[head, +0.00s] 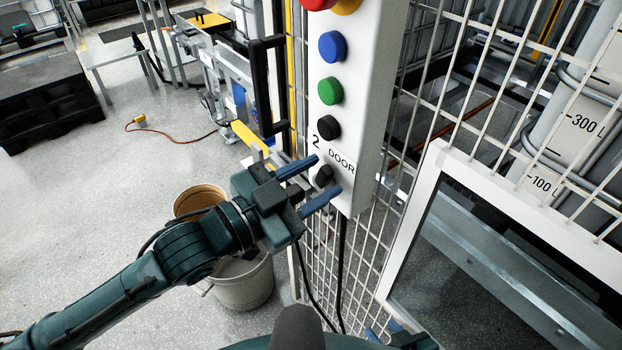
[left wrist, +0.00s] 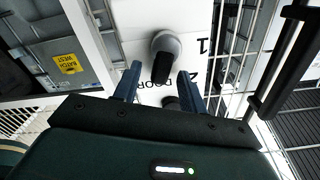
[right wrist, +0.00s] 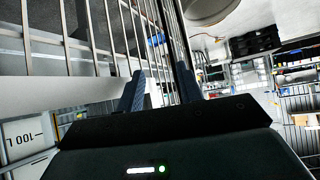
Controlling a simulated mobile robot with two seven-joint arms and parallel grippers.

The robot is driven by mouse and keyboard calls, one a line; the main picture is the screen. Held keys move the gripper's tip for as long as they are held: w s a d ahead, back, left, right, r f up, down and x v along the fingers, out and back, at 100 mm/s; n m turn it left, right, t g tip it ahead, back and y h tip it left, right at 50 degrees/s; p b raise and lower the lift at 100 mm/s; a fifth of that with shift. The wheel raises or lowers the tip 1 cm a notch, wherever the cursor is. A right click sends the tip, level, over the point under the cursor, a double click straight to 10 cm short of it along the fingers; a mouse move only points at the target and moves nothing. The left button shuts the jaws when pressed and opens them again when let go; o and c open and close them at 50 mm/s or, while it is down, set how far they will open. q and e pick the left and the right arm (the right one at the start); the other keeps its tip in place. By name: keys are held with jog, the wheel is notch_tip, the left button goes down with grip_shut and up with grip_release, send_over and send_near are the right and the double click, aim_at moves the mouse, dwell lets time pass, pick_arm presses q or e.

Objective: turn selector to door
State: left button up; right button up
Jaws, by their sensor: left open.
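The white control panel (head: 349,100) carries a black selector knob (head: 324,175) near its lower end. The labels "2" and "DOOR" stand just above it. My left gripper (head: 328,174) is open, its blue fingers on either side of the knob. In the left wrist view, the knob (left wrist: 165,52) shows between and beyond the fingertips, its dark grip near the partly hidden "DOOR" lettering. Labels "1" and "2" are to its right there. Which label the knob points at is unclear. My right gripper (right wrist: 160,76) is open and empty, in front of wire mesh.
Black (head: 328,127), green (head: 330,91) and blue (head: 331,46) buttons sit above the knob, with a red one at the top. Wire mesh fencing (head: 375,235) surrounds the panel. A white-framed window (head: 480,190) is at right. A bucket (head: 245,282) stands below the left arm.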

pick_arm(q)
jog(key=b+v, duration=0.1)
jog(key=v, duration=1.2)
jog(key=shift+s+a, duration=0.1)
dwell(0.4)
